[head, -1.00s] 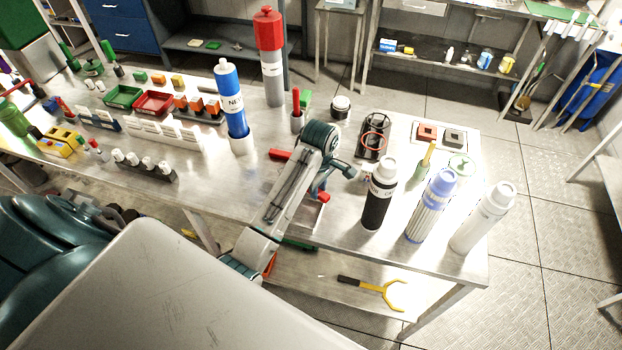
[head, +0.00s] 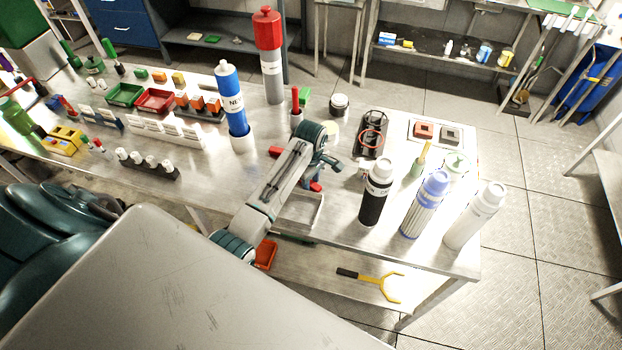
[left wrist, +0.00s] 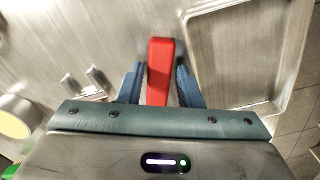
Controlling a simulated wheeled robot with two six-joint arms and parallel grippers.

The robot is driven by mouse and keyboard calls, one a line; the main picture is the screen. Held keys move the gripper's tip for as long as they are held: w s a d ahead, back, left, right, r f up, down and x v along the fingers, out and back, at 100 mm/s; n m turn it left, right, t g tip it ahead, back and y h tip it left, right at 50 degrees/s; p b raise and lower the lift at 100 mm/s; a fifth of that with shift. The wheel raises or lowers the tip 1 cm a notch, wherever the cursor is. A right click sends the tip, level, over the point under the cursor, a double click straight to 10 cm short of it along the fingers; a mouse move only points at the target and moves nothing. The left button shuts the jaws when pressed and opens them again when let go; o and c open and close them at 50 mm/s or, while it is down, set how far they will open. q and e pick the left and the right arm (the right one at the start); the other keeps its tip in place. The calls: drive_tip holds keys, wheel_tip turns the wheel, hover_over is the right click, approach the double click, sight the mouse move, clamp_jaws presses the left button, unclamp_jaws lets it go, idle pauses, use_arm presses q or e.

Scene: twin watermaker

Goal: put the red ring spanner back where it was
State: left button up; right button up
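My left gripper (head: 318,176) is over the workbench beside a shallow grey tray (head: 308,228). In the left wrist view its blue fingers (left wrist: 160,85) are close against both sides of a flat red bar, which I take as the red ring spanner (left wrist: 160,60). One blunt end points away from the palm; the rest is hidden, and no ring shows. In the head view a red end of it (head: 316,187) shows below the fingers. The tray also shows at the right of the left wrist view (left wrist: 243,105). My right gripper is not in view.
Another red piece (head: 275,151) lies left of my arm. Black (head: 373,200), blue-striped (head: 425,205) and white (head: 474,217) bottles stand to the right. A black stand with a red ring (head: 370,152) is behind them. A yellow forked tool (head: 375,283) lies on the lower shelf.

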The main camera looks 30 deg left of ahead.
use_arm(q)
drive_tip(key=shift+r, duration=0.1)
drive_tip(key=shift+r, duration=0.35)
wheel_tip(320, 180, up, 11)
drive_tip(key=shift+b, duration=0.45)
